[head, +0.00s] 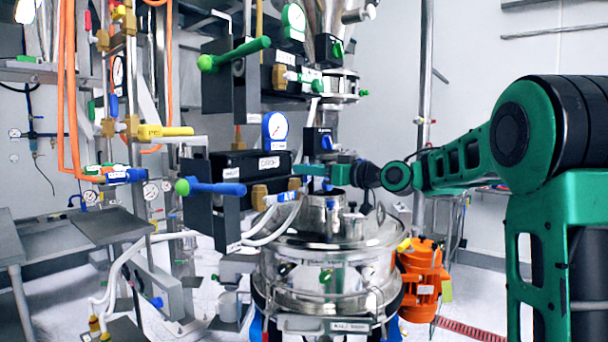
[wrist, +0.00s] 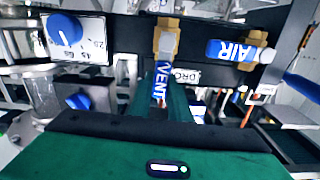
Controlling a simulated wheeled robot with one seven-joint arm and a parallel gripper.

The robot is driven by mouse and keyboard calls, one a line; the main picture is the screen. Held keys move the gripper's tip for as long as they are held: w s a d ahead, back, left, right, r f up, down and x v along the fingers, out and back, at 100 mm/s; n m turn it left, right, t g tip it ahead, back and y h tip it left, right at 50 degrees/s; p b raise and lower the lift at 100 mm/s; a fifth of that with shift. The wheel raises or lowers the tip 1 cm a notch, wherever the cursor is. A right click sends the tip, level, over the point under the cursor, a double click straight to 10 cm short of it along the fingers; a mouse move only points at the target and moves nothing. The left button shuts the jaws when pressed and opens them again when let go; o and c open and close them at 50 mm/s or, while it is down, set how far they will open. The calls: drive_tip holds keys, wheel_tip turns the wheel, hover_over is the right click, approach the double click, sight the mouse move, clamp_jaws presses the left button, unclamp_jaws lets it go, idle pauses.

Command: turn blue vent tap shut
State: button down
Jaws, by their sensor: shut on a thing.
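The blue vent tap (wrist: 160,85) has a blue handle marked VENT in white, on a brass valve body (wrist: 165,40) under a dark bar. In the wrist view the handle points down from the valve towards my gripper. My gripper (wrist: 161,98) has its green fingers on either side of this handle and is shut on it. In the head view my gripper (head: 312,170) reaches in from the right at the front of the black box. The vent tap is hard to make out there, largely hidden by my gripper.
A blue AIR tap (wrist: 238,51) sits close on the right in the wrist view.

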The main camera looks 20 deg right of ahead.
drive_tip(key=w+d+f+m, duration=0.3)
drive_tip(key=d+f+m, duration=0.2)
drive_tip(key=m, duration=1.2)
drive_tip(key=shift+w+f+m, duration=0.2)
drive_tip(key=shift+f+m, duration=0.1)
drive_tip(key=shift+f, duration=0.35)
drive_tip(key=c, duration=1.6)
unclamp_jaws()
drive_tip(key=shift+d, duration=0.1)
drive_tip(key=shift+c, duration=0.2)
drive_tip(key=shift+s, duration=0.1)
drive_tip(key=v, duration=1)
drive_tip(key=shift+s, duration=0.2)
drive_tip(key=shift+f, duration=0.1)
